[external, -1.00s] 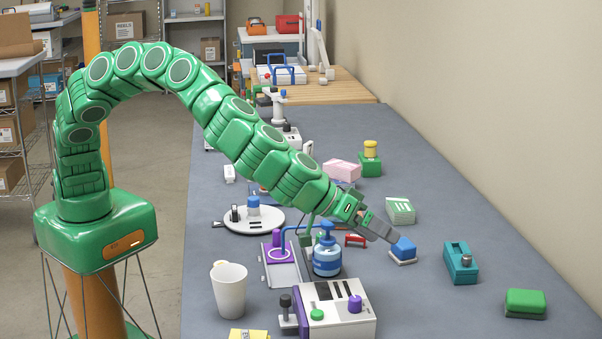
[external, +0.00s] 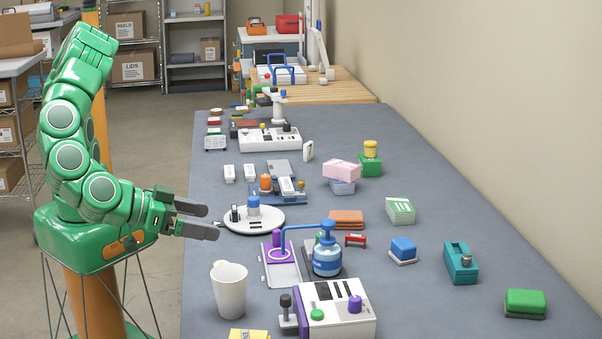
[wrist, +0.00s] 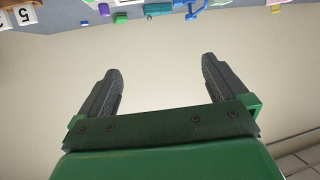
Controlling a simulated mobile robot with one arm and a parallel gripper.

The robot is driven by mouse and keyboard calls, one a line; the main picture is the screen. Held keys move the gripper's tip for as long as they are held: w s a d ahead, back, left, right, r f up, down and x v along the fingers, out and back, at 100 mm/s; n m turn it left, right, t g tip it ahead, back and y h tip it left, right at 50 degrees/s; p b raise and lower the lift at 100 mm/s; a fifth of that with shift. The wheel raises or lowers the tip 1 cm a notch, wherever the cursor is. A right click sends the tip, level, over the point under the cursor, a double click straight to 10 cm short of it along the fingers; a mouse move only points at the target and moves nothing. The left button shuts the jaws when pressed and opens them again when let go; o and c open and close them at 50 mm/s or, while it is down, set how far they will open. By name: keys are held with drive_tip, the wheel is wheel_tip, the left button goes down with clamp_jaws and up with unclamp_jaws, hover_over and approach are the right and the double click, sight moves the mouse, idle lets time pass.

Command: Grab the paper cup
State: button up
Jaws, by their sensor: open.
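The white paper cup (external: 229,292) stands upright near the front left edge of the grey table in the external view. Something pale shows at its rim, too small to make out. My gripper (external: 212,221) is up and behind the cup in the picture, beside the table's left edge, with its two dark fingers apart and pointing right. In the wrist view my gripper (wrist: 160,80) is open, with nothing between its fingers. I cannot pick out the cup in the wrist view.
A round white plate (external: 270,222) with a blue-topped piece lies right of my gripper. Right of the cup are a purple-and-grey tray (external: 282,275), a blue pump bottle (external: 327,258) and a white control box (external: 340,320). A yellow packet (external: 248,335) lies in front.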

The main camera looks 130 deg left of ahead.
drive_tip(key=s+d+r, duration=0.1)
drive_tip(key=s, duration=0.1)
approach(230, 289)
drive_tip(key=shift+y, duration=0.4)
drive_tip(key=a+f, duration=0.1)
drive_tip(key=s+a+f, duration=0.1)
drive_tip(key=a, duration=0.1)
drive_tip(key=a+f, duration=0.1)
drive_tip(key=shift+s+a+f, duration=0.15)
drive_tip(key=shift+s, duration=0.15)
drive_tip(key=shift+x, duration=3.9)
drive_tip(key=shift+w+f, duration=0.1)
drive_tip(key=shift+w, duration=0.1)
drive_tip(key=shift+c, duration=0.3)
drive_tip(key=c, duration=0.9)
